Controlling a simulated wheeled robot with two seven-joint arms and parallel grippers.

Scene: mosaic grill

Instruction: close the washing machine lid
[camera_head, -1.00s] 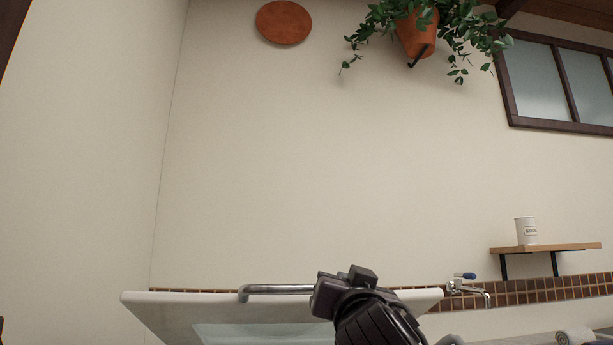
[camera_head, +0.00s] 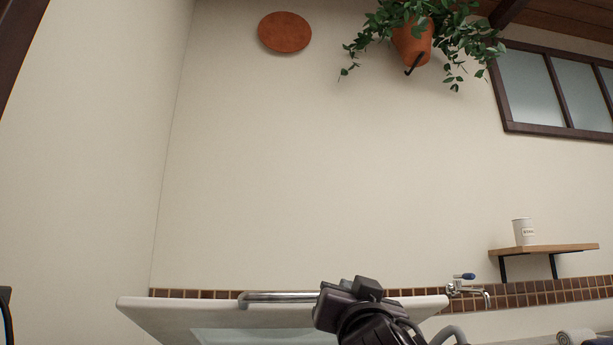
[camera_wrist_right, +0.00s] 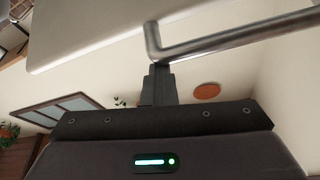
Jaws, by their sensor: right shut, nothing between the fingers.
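The washing machine lid (camera_head: 170,312) is a white panel with a glass pane, raised and tilted at the bottom of the head view. A metal bar handle (camera_head: 275,297) runs along its top edge. My right gripper (camera_head: 352,287) is at the right part of the handle, its fingers shut and empty. In the right wrist view the shut fingers (camera_wrist_right: 158,82) reach up to the bent end of the handle (camera_wrist_right: 235,36), with the white lid (camera_wrist_right: 110,25) behind it. I cannot tell whether they touch. The machine's body is out of view. My left gripper is not in view.
A tap (camera_head: 468,287) juts from the brown tile strip (camera_head: 535,292) right of the lid. A wooden shelf (camera_head: 545,249) with a white cup (camera_head: 523,232) is above it. A rolled towel (camera_head: 575,337) lies at the lower right.

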